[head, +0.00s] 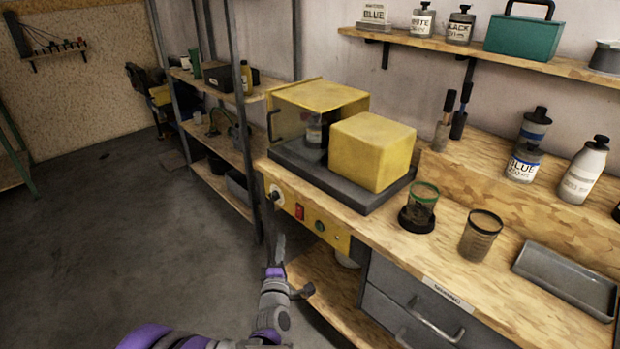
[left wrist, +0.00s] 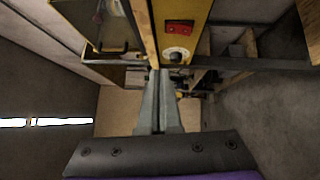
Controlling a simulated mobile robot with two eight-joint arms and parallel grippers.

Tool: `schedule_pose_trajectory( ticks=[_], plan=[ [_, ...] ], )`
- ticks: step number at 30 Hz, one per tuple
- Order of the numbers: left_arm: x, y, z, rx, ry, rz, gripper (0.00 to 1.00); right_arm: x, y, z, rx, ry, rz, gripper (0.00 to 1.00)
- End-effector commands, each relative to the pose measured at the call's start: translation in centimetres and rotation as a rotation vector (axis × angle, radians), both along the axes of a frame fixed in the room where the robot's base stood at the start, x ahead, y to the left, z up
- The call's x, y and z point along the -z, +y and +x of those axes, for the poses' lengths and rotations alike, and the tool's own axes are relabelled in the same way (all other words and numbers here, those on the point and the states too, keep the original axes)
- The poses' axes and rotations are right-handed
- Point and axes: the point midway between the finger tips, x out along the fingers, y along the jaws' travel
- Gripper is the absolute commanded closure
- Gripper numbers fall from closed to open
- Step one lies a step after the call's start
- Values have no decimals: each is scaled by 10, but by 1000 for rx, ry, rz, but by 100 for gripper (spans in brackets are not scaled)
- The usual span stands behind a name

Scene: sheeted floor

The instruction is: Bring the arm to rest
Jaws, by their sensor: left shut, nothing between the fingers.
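My left gripper (head: 279,247) is in front of the workbench, beside the yellow control panel, with the arm coming in from the bottom left of the head view. Its fingers are together and empty. In the left wrist view the shut fingers (left wrist: 158,95) point toward the panel with its red switch (left wrist: 179,28) and dial. In the head view the red switch (head: 299,211) and the dial (head: 276,195) are on the bench front, just above the gripper. I cannot tell whether the fingertips touch anything. My right gripper is not in view.
The yellow machine (head: 320,105) stands on the bench. A green-rimmed cup (head: 423,203), a black-rimmed cup (head: 482,236) and a grey tray (head: 566,278) are to its right. A metal shelf rack (head: 215,140) stands left of the bench. The floor (head: 120,230) at left is clear.

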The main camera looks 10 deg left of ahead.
Motion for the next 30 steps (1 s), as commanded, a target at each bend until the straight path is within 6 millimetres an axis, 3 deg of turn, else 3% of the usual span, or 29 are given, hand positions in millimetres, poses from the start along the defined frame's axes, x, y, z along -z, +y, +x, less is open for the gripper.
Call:
schedule_pose_trajectory(
  ticks=[5,11,14,19,24,30],
  plan=[
    [-8,-6,-7,35,60,80,100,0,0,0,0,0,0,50],
    [-21,-25,-50,184,284,398,100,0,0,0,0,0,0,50],
    [-20,-31,-85,281,410,586,100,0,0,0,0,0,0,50],
    [-6,-32,-162,464,616,893,100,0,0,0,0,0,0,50],
    [16,-22,-244,654,794,1149,100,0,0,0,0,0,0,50],
    [37,-8,-320,843,941,1346,100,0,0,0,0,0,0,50]
  ],
)
